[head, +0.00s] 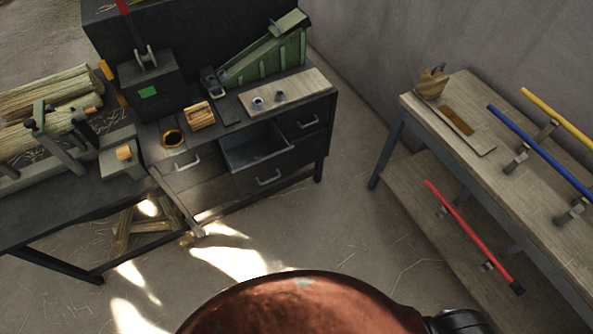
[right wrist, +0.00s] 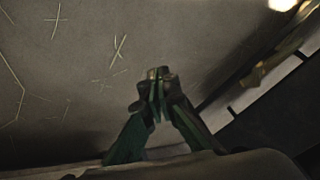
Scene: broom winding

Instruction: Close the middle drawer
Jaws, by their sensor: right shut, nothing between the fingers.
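The dark workbench (head: 325,100) stands at the back centre in the head view. Its middle drawer (head: 255,148) is pulled out, with an empty-looking grey interior and a pale handle (head: 268,177) on its front. The drawer to the right, with its handle (head: 308,122), looks shut. Another handle (head: 181,162) shows on the left drawer front. My right gripper (right wrist: 158,78) shows in the right wrist view, shut and empty, with bare floor behind it. The drawer cannot be made out in that view. Neither gripper shows in the head view.
A green sloped tool (head: 265,55) and a board with small metal parts (head: 285,92) sit on the workbench. A wooden table (head: 465,95) with coloured rods stands at the right. Straw bundles (head: 45,90) lie at the left. The floor (head: 345,205) before the drawers is clear.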

